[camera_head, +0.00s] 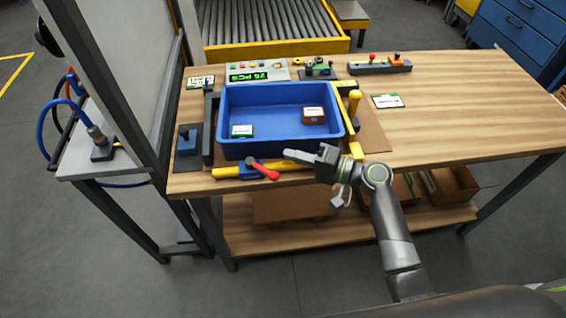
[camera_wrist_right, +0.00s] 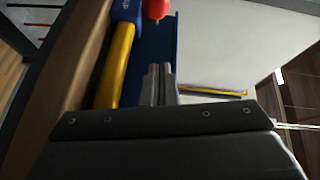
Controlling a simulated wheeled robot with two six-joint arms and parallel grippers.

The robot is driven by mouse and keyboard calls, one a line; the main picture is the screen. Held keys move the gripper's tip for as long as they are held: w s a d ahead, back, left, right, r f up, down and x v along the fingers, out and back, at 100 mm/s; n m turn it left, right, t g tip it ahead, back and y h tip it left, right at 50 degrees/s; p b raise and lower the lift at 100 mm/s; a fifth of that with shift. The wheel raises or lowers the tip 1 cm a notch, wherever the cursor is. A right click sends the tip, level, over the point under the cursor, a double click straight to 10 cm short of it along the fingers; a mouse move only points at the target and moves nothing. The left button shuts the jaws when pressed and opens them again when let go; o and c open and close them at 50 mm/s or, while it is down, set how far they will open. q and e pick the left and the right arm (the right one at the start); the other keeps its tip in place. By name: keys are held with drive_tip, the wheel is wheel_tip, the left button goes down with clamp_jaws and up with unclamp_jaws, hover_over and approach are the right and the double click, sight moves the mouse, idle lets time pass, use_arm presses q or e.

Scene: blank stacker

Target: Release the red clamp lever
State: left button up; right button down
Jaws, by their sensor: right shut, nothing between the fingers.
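The red clamp lever (camera_head: 262,169) sits at the front edge of the table, in front of the blue bin (camera_head: 232,150). Its red knob also shows at the top of the right wrist view (camera_wrist_right: 156,8). A yellow bar (camera_head: 226,172) runs beside it and shows in the wrist view (camera_wrist_right: 115,65) with a blue part. My right gripper (camera_head: 290,154) is shut and empty, just right of the lever and a little apart from it. In the wrist view its fingertips (camera_wrist_right: 159,70) are together, pointing toward the knob. My left gripper is not in view.
The blue bin holds a green-and-white box (camera_head: 242,131) and an orange-brown box (camera_head: 313,115). A control panel (camera_head: 258,73) stands behind it. A yellow handle (camera_head: 354,101) rises at its right. The right part of the table (camera_head: 480,105) is clear.

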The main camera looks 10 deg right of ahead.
sight(261, 169)
drive_tip(key=s+a, duration=0.1)
drive_tip(key=s+a+p, duration=0.1)
drive_tip(key=a, duration=0.1)
drive_tip(key=shift+s+a+f+p, duration=0.2)
drive_tip(key=shift+s+f+p, duration=0.1)
drive_tip(key=shift+f, duration=0.1)
drive_tip(key=shift+d, duration=0.1)
